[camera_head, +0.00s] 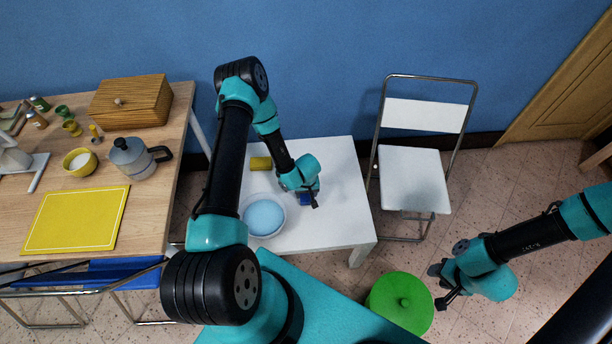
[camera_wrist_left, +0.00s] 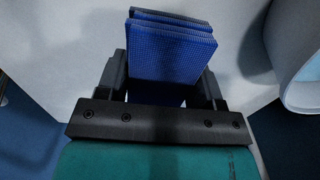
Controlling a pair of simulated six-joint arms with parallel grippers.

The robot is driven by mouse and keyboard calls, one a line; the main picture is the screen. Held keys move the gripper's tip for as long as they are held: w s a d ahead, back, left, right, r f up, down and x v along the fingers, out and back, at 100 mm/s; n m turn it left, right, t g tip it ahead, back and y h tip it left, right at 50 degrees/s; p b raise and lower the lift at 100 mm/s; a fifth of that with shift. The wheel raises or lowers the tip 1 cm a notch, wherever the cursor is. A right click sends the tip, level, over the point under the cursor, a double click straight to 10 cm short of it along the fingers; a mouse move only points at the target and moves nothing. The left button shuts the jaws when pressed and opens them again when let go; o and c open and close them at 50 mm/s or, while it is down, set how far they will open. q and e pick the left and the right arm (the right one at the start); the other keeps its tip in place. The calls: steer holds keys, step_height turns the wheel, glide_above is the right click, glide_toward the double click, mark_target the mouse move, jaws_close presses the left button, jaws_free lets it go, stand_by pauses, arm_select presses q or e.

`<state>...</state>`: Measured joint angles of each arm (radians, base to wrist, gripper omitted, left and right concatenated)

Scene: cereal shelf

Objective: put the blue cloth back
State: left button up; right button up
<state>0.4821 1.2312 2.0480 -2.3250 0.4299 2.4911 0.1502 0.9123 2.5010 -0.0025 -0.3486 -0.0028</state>
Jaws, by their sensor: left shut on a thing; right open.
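The blue cloth (camera_wrist_left: 170,50) is a folded, textured blue block between the fingers of my left gripper (camera_wrist_left: 165,88) in the left wrist view. In the head view, my left gripper (camera_head: 308,196) is over the small white table (camera_head: 340,225), shut on the blue cloth (camera_head: 305,198), which is mostly hidden under the gripper. Whether the cloth touches the table top is hard to tell. My right gripper (camera_head: 442,286) is open and empty at the lower right, beside the green round lid-like object (camera_head: 402,303).
A white basin with blue water (camera_head: 264,216) stands just left of my left gripper. A yellow block (camera_head: 260,163) lies behind it. A white chair (camera_head: 413,178) stands to the right. The wooden table (camera_head: 150,200) at left holds a yellow mat (camera_head: 76,220), moka pot (camera_head: 134,158) and wooden box (camera_head: 131,101).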

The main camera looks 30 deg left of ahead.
arm_select(q)
steer(key=w+a, duration=0.1)
steer(key=w, duration=0.2)
steer(key=w+a, duration=0.2)
steer(key=w, duration=0.1)
steer(key=w+a+f, duration=0.1)
steer(key=w+a, duration=0.1)
steer(key=w, duration=0.1)
steer(key=shift+a, duration=0.2)
steer(key=shift+w+a, duration=0.1)
steer(key=shift+w+f, duration=0.15)
steer(key=shift+f, duration=0.05)
steer(key=shift+a+f, duration=0.1)
steer(key=shift+f, duration=1.45)
steer(key=shift+f, duration=0.15)
steer(key=o, duration=1)
steer(key=shift+c, duration=0.2)
